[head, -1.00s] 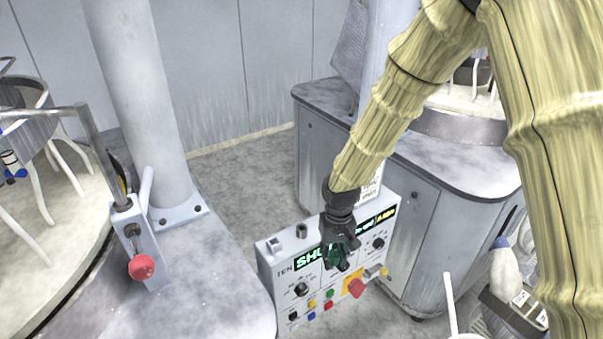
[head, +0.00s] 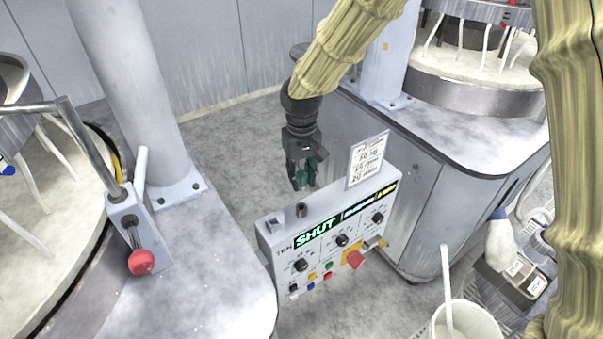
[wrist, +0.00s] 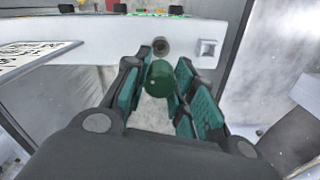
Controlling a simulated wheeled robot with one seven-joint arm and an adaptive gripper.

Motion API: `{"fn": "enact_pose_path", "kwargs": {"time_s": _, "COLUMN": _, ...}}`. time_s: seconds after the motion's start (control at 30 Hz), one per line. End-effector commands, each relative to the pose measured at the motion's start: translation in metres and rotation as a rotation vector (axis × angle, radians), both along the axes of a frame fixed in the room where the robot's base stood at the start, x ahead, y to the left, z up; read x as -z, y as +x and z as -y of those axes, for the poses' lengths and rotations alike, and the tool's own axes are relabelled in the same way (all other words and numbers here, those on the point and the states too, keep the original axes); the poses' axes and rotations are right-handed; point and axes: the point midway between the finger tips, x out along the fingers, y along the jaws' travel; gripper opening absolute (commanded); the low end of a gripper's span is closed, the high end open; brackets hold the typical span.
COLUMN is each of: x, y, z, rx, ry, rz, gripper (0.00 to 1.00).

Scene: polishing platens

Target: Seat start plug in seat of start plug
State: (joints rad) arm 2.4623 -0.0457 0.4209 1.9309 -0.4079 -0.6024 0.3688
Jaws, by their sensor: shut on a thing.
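My gripper (head: 302,182) is shut on the start plug, a dark green rounded piece that shows between the finger pads in the wrist view (wrist: 161,78). In the head view the fingers point down and hold the plug above and a little behind the top of the control box (head: 330,216). The seat of the start plug looks like the small dark round socket (head: 301,210) on the box's top, left of the middle. It also shows in the wrist view (wrist: 160,46), just beyond the plug. The plug is apart from the socket. Its lower end is hard to make out.
A small square fitting (head: 270,225) stands left of the socket. A card with handwriting (head: 367,160) stands up at the box's right rear. A grey cabinet (head: 400,190) is behind on the right. A red-knobbed lever (head: 141,262) is on the left bench.

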Motion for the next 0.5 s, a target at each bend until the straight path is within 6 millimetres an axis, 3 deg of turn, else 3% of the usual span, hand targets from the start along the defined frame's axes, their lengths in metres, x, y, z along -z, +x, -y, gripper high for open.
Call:
{"fn": "enact_pose_path", "kwargs": {"time_s": 0.17, "x": -0.002, "y": 0.000, "z": -0.001, "rx": 0.001, "ry": 0.000, "rz": 0.000, "gripper": 0.02}}
{"fn": "enact_pose_path", "kwargs": {"time_s": 0.5, "x": 0.022, "y": 0.000, "z": -0.001, "rx": 0.001, "ry": 0.000, "rz": -0.001, "gripper": 0.02}}
